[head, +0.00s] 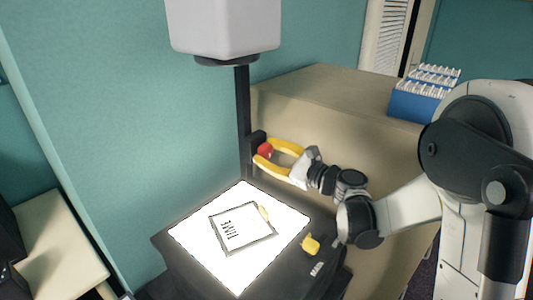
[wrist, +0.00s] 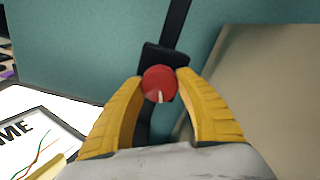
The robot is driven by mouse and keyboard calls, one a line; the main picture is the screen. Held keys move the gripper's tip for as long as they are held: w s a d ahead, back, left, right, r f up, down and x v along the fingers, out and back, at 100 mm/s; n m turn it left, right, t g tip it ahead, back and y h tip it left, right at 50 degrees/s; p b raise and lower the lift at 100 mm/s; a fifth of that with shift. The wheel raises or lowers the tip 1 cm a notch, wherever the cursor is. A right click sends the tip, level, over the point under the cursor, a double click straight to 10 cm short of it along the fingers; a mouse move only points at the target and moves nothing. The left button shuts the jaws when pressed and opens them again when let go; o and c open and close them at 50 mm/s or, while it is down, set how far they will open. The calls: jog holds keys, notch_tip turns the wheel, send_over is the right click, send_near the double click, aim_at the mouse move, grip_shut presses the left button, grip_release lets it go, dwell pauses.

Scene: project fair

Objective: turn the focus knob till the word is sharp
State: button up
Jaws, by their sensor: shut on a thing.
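The red focus knob (head: 265,150) sits on a dark block on the projector's upright post (head: 242,120). My gripper (head: 264,153) comes in from the right with its yellow fingers shut around the knob. In the wrist view the red knob (wrist: 159,84) lies between the two fingertips, and a short pale mark shows near its lower edge. The projector's lit white stage (head: 190,235) holds a framed sheet (head: 243,228) with dark lettering. The wrist view shows part of that sheet (wrist: 35,140) with the letters "ME". The projected word is in neither view.
A grey projector head (head: 222,25) tops the post. A yellow piece (head: 310,244) lies on the dark base at the stage's right, and a small yellow thing touches the sheet's edge. A beige cabinet (head: 320,95) behind bears a blue rack (head: 420,103).

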jog(key=o, duration=1.2)
jog(key=shift+w, duration=0.1)
jog(key=v, duration=1.2)
